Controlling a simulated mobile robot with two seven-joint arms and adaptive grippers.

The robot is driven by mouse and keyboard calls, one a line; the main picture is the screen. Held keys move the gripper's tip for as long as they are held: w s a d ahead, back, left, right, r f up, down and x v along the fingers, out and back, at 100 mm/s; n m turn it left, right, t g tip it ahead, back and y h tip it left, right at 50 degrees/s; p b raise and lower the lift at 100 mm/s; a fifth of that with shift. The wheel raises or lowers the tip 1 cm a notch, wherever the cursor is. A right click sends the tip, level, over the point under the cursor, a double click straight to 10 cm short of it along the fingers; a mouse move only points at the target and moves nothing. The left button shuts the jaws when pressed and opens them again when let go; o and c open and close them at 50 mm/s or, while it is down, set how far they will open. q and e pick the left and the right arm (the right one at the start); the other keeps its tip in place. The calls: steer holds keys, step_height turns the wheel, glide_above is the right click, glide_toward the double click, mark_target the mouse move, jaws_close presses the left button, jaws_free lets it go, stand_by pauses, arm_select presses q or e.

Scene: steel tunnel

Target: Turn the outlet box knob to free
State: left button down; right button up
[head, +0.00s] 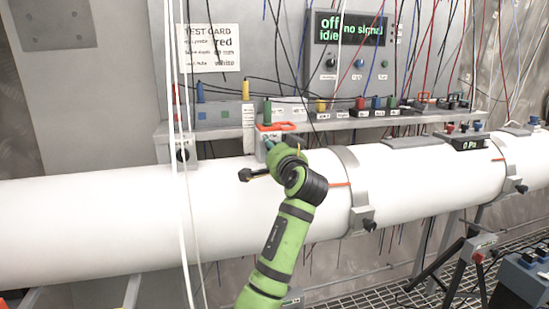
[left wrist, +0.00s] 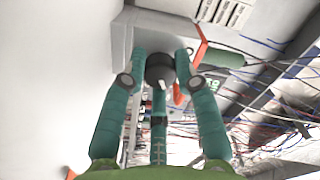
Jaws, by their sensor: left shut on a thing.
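My left gripper (head: 270,146) is at the grey outlet box on the shelf edge above the white pipe. In the left wrist view its teal fingers (left wrist: 160,75) are shut around a round black knob (left wrist: 159,66) with a pale mark on its front edge. The knob sits on the grey face of the outlet box (left wrist: 150,30). In the head view the fingers hide the knob, and the orange part on the box top (head: 276,126) shows above them. The knob's lettering cannot be read. My right gripper is not in view.
A thick white pipe (head: 100,220) with metal clamps runs across the front, below the shelf. A display (head: 346,28) reads "off idle no signal". A test card (head: 211,47) hangs at left. Cables hang around the shelf; small boxes with plugs stand along it.

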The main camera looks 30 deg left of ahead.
arm_select(q)
steer(key=n+b, duration=0.2)
steer(key=n, duration=0.2)
steer(key=shift+f+n+b, duration=0.25)
steer(key=shift+n+b, duration=0.05)
steer(key=shift+b, duration=0.1)
steer(key=n+b, duration=0.2)
steer(key=n, duration=0.2)
steer(key=shift+n+b, duration=0.35)
steer(key=shift+n, duration=1.25)
steer(key=shift+n+b, duration=0.3)
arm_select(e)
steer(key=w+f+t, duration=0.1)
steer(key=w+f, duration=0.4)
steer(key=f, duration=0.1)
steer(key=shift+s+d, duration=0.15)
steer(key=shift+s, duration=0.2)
arm_select(q)
steer(key=c, duration=0.9)
jaws_free()
steer(key=shift+c, duration=0.2)
